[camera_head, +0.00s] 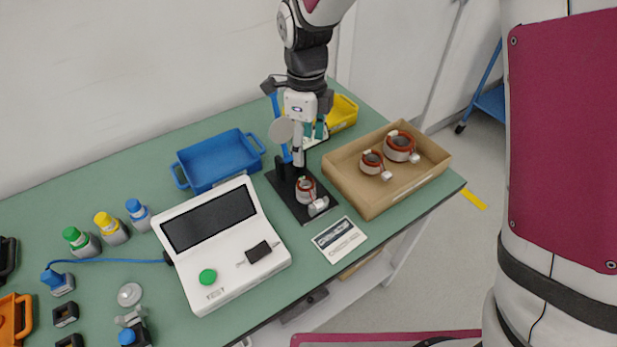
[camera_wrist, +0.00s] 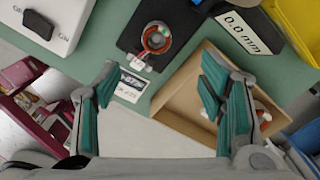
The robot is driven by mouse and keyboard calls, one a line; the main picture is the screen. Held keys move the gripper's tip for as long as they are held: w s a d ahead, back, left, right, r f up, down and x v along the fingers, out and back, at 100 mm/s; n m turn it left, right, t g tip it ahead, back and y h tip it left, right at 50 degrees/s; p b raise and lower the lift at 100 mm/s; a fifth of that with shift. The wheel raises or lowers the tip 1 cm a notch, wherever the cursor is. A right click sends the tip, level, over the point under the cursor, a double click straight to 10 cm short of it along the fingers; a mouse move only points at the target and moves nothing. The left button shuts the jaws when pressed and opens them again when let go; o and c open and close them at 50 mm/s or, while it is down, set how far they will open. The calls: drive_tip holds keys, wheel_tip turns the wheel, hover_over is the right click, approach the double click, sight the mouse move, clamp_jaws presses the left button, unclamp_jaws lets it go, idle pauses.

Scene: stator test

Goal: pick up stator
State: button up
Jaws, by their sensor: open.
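One stator (camera_head: 306,190), a ring with copper-red windings, sits on the black test stand (camera_head: 322,209). It also shows in the wrist view (camera_wrist: 156,38), beyond my fingertips near the top. Two more stators lie in the cardboard box (camera_head: 436,168): a smaller one (camera_head: 372,162) and a larger one (camera_head: 401,146). In the wrist view my right finger partly hides the box's contents. My gripper (camera_wrist: 160,92) is open, its teal finger pads wide apart with nothing between them. In the head view it hangs above the back of the test stand, its fingertips partly hidden.
A white tester (camera_head: 270,277) with a dark screen stands left of the stand. Blue (camera_head: 212,181) and yellow (camera_head: 343,112) bins are behind. A printed card (camera_head: 339,240) lies in front. Several capped bottles and small parts are at the left. A display reading 0.0 mm (camera_wrist: 249,31) is near the stator.

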hover_over(305, 181)
drive_tip(key=s, duration=0.1)
drive_tip(key=f, duration=0.6)
drive_tip(key=shift+s+d+f, duration=0.1)
drive_tip(key=shift+d+f, duration=0.15)
drive_tip(key=shift+f, duration=0.05)
drive_tip(key=shift+s+a+f, duration=0.1)
drive_tip(key=shift+f, duration=1.3)
drive_tip(key=shift+s+a+f, duration=0.1)
drive_tip(key=shift+f, duration=1.25)
drive_tip(key=c, duration=1.4)
drive_tip(key=shift+o, duration=0.2)
